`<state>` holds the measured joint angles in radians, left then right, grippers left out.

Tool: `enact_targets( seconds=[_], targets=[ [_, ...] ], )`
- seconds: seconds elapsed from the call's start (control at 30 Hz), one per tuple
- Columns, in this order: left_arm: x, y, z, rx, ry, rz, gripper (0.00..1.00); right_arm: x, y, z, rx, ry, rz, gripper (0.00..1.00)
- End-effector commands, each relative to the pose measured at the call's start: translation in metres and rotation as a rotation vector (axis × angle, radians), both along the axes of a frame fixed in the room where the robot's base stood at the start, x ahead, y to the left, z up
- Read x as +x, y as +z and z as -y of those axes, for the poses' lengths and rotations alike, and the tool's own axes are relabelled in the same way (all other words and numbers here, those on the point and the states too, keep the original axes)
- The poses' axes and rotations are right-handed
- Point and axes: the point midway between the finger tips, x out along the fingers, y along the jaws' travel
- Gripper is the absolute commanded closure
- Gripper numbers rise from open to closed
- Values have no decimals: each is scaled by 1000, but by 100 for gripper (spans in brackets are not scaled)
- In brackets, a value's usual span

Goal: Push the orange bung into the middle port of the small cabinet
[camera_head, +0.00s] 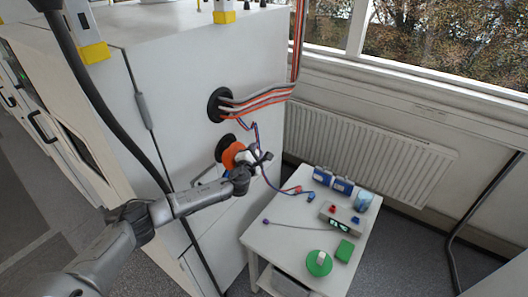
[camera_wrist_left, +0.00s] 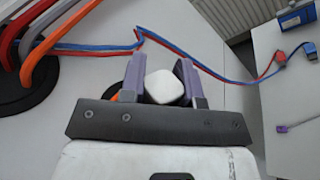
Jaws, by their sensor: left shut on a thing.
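The orange bung (camera_head: 232,155) is at the side of the white cabinet (camera_head: 180,65), with its face toward the wall. A black-rimmed port (camera_head: 225,141) shows partly behind it. I cannot tell whether the bung touches the port or sits in it. My left gripper (camera_head: 246,159) is shut on the bung's white knob. In the left wrist view the knob (camera_wrist_left: 165,88) is between the purple fingers, and a sliver of orange shows beside the left finger. Another black-rimmed port (camera_head: 215,106) above has cables through it. My right gripper is not in view.
Red, orange and grey cables (camera_head: 262,98) leave the upper port. A thin red-and-blue lead (camera_head: 262,170) hangs close to my left gripper. A low white table (camera_head: 285,240) holds blue boxes, a green disc and small parts. A radiator (camera_head: 350,140) stands behind.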

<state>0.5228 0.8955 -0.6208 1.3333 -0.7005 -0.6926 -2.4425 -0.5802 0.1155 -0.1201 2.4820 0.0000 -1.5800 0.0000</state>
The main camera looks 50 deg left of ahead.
Motion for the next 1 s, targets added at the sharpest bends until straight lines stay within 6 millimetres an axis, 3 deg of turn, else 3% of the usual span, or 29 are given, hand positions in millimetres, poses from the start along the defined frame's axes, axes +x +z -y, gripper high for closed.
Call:
enact_targets(
  seconds=[0.1, 0.3, 0.6, 1.0],
  targets=[
    [7, -24, 9, 107, -101, -57, 100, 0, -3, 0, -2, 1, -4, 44],
    [15, -42, 24, 269, -232, -113, 100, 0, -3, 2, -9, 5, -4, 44],
    [18, -49, 34, 462, -296, -172, 100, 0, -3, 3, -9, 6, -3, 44],
    [16, -50, 23, 491, -293, -183, 100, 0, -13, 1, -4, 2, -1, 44]
  ],
)
